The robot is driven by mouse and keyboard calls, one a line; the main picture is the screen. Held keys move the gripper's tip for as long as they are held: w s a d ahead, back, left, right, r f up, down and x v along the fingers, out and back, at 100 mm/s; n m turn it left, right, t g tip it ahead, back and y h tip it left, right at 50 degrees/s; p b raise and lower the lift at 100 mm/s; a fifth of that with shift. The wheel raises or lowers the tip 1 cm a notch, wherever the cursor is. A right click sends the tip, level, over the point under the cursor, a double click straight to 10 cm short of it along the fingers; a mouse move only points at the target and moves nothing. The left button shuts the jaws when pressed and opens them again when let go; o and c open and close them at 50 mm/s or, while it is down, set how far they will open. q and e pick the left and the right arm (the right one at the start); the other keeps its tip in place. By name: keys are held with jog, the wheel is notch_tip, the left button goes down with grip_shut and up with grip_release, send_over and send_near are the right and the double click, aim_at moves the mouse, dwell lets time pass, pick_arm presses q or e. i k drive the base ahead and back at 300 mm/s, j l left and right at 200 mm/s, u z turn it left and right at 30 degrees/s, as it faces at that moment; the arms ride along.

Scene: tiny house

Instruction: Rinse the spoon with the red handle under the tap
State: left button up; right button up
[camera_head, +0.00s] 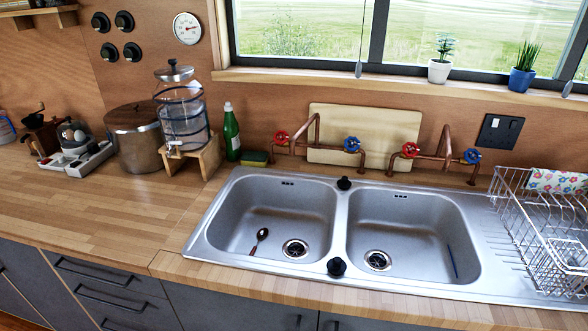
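A spoon with a red handle (259,238) lies in the left basin (235,222) of the steel double sink, left of the drain, its dark bowl toward the back. A copper tap (317,132) behind the left basin has a red valve wheel (281,137) on its left and a blue one (351,144) on its right. A second copper tap (445,140) behind the right basin (425,225) also has red and blue wheels. I see no water running. Neither of my grippers is in view.
A thin blue-handled item (453,262) lies in the right basin. Black stopper-like pieces (336,266) stand on the sink divider. A wire dish rack (540,225) is at right. A green bottle (231,134) and glass dispenser (182,115) stand behind left. The left worktop (110,207) is clear in front.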

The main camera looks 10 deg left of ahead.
aim_at(354, 138)
jog(key=i+l+u, duration=0.1)
jog(key=u, duration=0.35)
jog(key=l+u, duration=0.3)
jog(key=u, duration=0.15)
jog(key=l+u, duration=0.25)
jog(key=u, duration=0.2)
jog(key=i, duration=0.05)
